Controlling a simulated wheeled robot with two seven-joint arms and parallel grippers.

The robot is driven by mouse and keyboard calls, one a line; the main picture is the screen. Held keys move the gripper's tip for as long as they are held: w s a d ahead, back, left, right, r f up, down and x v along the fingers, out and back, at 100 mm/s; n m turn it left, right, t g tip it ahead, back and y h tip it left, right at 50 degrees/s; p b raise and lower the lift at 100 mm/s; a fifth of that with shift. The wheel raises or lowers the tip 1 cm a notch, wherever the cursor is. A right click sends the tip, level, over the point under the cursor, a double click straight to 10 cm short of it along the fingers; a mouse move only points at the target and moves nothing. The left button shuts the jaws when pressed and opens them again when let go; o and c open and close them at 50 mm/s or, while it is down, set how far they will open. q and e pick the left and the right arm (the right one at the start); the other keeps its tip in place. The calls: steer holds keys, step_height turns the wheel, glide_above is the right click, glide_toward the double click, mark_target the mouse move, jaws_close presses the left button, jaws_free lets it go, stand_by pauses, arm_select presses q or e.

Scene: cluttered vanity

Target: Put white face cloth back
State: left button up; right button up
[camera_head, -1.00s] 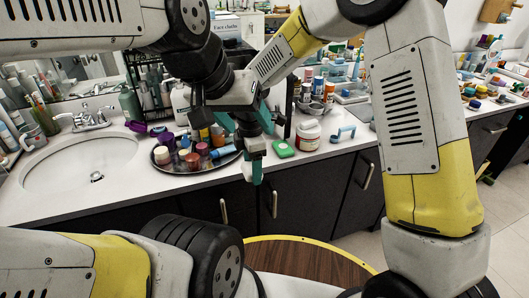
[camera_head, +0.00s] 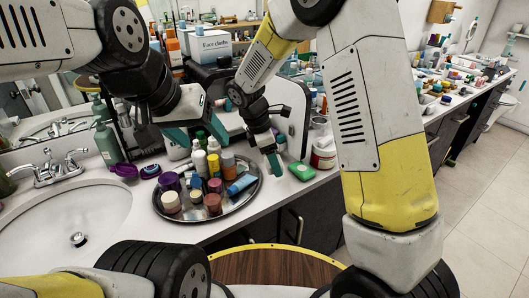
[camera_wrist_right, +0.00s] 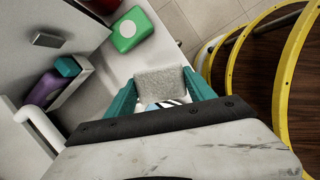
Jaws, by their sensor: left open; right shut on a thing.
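A pale grey-white, rough-textured folded cloth (camera_wrist_right: 160,83), which looks like the white face cloth, is held between the teal fingers of my right gripper (camera_wrist_right: 160,90). In the head view my right gripper (camera_head: 275,158) hangs low near the counter's front, right of the round tray, and the cloth is mostly hidden there. My left gripper (camera_head: 199,133) is open and empty, left of the right one and above the tray's bottles. A white box labelled "Face cloths" (camera_head: 205,43) stands at the back, above and behind both grippers.
A green box (camera_head: 301,171) and a red-white jar (camera_head: 323,152) sit to the right. A sink (camera_head: 60,225) is at left, with a green pump bottle (camera_head: 106,140) behind it.

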mark_target(275, 187)
steer(key=shift+f, duration=3.3)
steer(key=shift+f, duration=0.5)
steer(key=shift+s+f, duration=0.1)
steer(key=shift+f, duration=0.05)
steer(key=shift+s+f, duration=0.15)
steer(key=shift+f, duration=0.25)
steer(key=shift+d, duration=0.1)
steer(key=o, duration=1.4)
steer(key=shift+f, duration=0.1)
steer(key=v, duration=0.6)
steer(key=w+v, duration=0.1)
steer(key=v, duration=0.2)
steer(key=shift+d, duration=0.1)
